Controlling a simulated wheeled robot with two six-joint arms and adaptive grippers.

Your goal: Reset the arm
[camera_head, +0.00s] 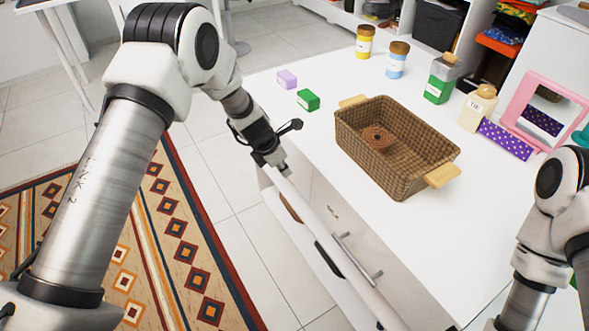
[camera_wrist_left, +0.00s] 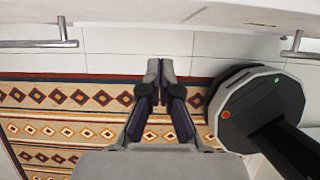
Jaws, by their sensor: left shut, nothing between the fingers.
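My left arm comes in from the left in the head view. Its gripper (camera_head: 284,170) hangs beside the near left edge of the white table (camera_head: 300,130), just above the drawer fronts. In the left wrist view the left gripper (camera_wrist_left: 160,66) is shut, with its fingertips together and nothing between them. Behind it lie the tiled floor and the rug. My right arm shows at the right edge of the head view, but its gripper is out of the picture.
A wicker basket (camera_head: 362,160) with a round brown thing inside stands on the table. A green box (camera_head: 308,100), a lilac box (camera_head: 287,79), jars, bottles and a pink frame (camera_head: 517,112) stand around it. Drawer handles (camera_head: 357,257) stick out below the gripper. A patterned rug (camera_head: 185,240) covers the floor.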

